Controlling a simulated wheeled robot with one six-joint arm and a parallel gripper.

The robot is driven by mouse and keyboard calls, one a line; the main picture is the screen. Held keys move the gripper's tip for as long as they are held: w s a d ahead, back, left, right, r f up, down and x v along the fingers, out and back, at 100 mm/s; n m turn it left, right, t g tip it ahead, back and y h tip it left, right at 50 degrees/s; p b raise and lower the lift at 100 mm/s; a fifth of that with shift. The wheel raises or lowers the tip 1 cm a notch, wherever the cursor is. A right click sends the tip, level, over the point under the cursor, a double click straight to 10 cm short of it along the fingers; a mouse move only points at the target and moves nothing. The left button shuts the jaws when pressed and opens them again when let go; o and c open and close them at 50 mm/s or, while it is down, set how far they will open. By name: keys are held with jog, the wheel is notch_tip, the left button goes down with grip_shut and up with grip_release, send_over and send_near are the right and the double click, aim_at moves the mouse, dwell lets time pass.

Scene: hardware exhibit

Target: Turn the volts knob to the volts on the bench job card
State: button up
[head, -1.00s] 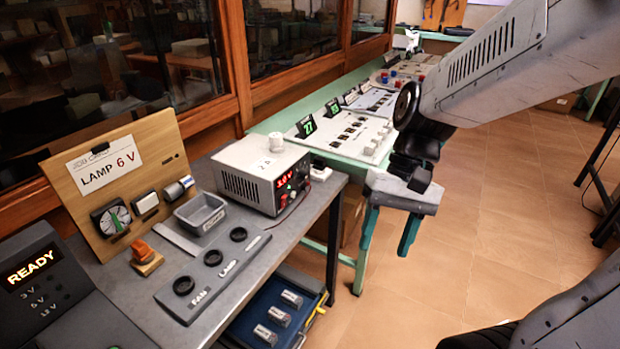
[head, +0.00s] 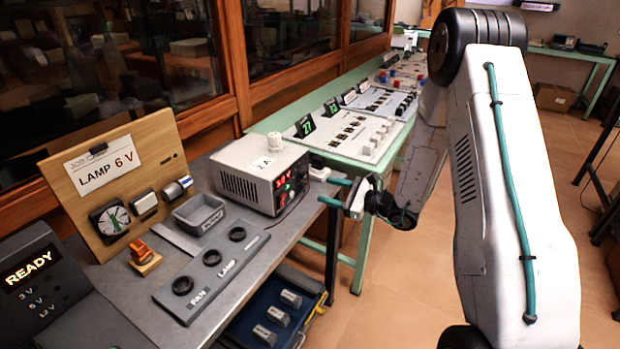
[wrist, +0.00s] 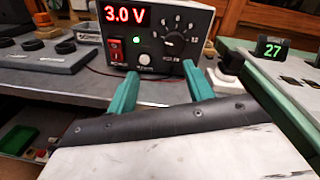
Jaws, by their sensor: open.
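The bench job card (head: 98,166) on the wooden board reads "LAMP 6 V". The power supply (head: 240,183) is a pale box at the back of the grey bench, with a red display. In the wrist view its dark front panel (wrist: 150,62) fills the top, and the display (wrist: 124,15) reads 3.0 V. The black volts knob (wrist: 174,39) is on the panel's right, ringed by small markings. My gripper (head: 333,191) is open and empty, in front of the panel. Its teal fingers (wrist: 162,84) are apart, below the knob and not around it.
A red switch (wrist: 116,50) and green light sit left of the knob. A white plug-like part (wrist: 230,65) stands close by the right finger. A grey tray (head: 200,212) and socket strip (head: 212,272) lie on the bench. A green table (head: 325,150) with panels adjoins it.

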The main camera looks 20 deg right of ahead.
aim_at(307, 176)
jog(key=shift+m+t+h, duration=0.3)
jog(key=shift+t, duration=0.3)
jog(key=x, duration=0.5)
jog(key=w+d+r+x, duration=0.1)
jog(key=x, duration=0.2)
jog(key=shift+d, duration=0.1)
jog(key=c, duration=1)
